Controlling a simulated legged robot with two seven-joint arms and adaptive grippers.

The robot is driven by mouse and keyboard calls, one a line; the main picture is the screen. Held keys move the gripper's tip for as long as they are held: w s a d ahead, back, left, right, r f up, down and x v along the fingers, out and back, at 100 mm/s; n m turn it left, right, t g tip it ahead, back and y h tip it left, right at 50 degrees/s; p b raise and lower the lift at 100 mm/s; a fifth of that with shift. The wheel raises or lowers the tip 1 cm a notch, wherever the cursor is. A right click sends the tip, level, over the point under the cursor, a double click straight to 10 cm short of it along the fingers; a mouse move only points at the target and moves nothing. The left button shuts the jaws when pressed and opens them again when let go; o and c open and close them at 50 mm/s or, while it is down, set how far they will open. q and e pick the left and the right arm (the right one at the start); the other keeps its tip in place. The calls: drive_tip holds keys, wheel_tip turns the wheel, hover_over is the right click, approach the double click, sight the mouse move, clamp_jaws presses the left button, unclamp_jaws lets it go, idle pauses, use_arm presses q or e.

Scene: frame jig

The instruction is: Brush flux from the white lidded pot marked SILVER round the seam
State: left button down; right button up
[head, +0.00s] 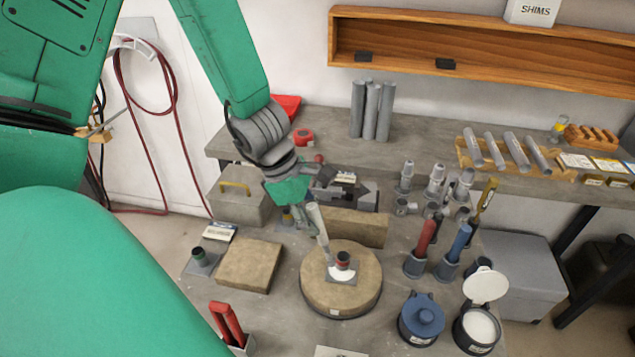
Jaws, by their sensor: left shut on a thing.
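My left gripper (308,212) is shut on a pale-handled brush (318,228), which slants down to the round tan block (318,297). On the block, a small dark upright piece with a red top (343,259) stands on a grey plate. White material (341,276) shows around its foot. The brush's lower end is close to this piece; I cannot tell whether it touches. A dark pot (478,334) with white contents stands open at the lower right, its white lid (485,285) raised behind it. Its label is unreadable here. My right gripper is not in view.
A blue lidded pot (421,319) stands left of the open pot. Red and blue handled tools (425,238) stand upright in holders behind. A square tan block (249,265) lies left of the round one. A red-handled tool (227,323) stands at the front left.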

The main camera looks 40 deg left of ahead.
use_arm(q)
drive_tip(key=shift+w+d, duration=0.7)
drive_tip(key=shift+d, duration=0.35)
drive_tip(key=shift+d, duration=0.15)
drive_tip(key=shift+p, duration=0.4)
drive_tip(key=shift+s+a, duration=0.4)
drive_tip(key=shift+a, duration=0.25)
drive_tip(key=shift+s+a, duration=0.35)
drive_tip(key=shift+a, duration=0.25)
drive_tip(key=shift+w+d+p, duration=0.3)
drive_tip(key=shift+w+d, duration=0.5)
drive_tip(key=shift+d, duration=0.35)
drive_tip(key=shift+d, duration=0.1)
